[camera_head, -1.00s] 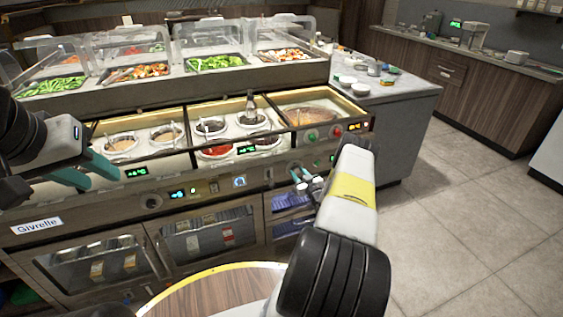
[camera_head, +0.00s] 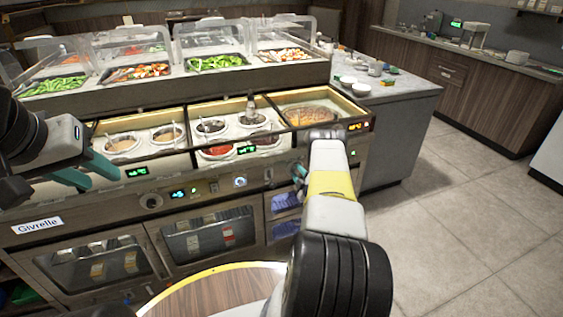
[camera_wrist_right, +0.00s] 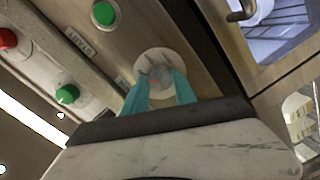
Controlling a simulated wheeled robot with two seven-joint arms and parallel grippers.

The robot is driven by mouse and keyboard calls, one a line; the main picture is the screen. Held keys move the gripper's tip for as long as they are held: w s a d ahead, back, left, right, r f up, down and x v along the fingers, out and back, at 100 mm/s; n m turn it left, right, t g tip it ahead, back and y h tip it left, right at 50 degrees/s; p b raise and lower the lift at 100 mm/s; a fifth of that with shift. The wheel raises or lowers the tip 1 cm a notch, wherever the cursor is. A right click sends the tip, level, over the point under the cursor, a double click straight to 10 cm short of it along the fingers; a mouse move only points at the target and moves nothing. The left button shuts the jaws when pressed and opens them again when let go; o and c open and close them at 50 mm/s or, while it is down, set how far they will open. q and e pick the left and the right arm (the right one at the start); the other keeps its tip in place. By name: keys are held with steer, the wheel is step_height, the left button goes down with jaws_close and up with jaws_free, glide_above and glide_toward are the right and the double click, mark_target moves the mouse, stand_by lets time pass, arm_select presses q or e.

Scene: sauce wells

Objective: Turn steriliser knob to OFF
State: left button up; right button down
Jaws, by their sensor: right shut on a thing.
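In the right wrist view, a round pale knob (camera_wrist_right: 158,73) sits on the metal front panel. The two teal fingers of my right gripper (camera_wrist_right: 160,88) are closed on its sides, one on each side. Its pointer and any OFF mark cannot be read. In the head view, my right gripper (camera_head: 299,173) is at the counter front, right of the middle, and the knob there is hidden behind it and my arm. My left gripper (camera_head: 98,170) is at the left, in front of the counter, with its teal fingers apart and empty.
Green buttons (camera_wrist_right: 104,13) and a red button (camera_wrist_right: 7,39) are close to the knob. A cabinet door handle (camera_wrist_right: 241,12) is at the upper right of the wrist view. Sauce wells (camera_head: 218,150) lie above the panel. The floor (camera_head: 465,200) at the right is clear.

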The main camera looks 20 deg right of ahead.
steer(key=n, duration=0.4)
steer(key=shift+a+f, duration=0.1)
steer(key=shift+n+h, duration=0.3)
steer(key=shift+n, duration=1.2)
steer(key=c, duration=1)
jaws_free()
steer(key=s, duration=0.7)
steer(key=shift+s+a, duration=0.2)
steer(key=shift+s, duration=0.2)
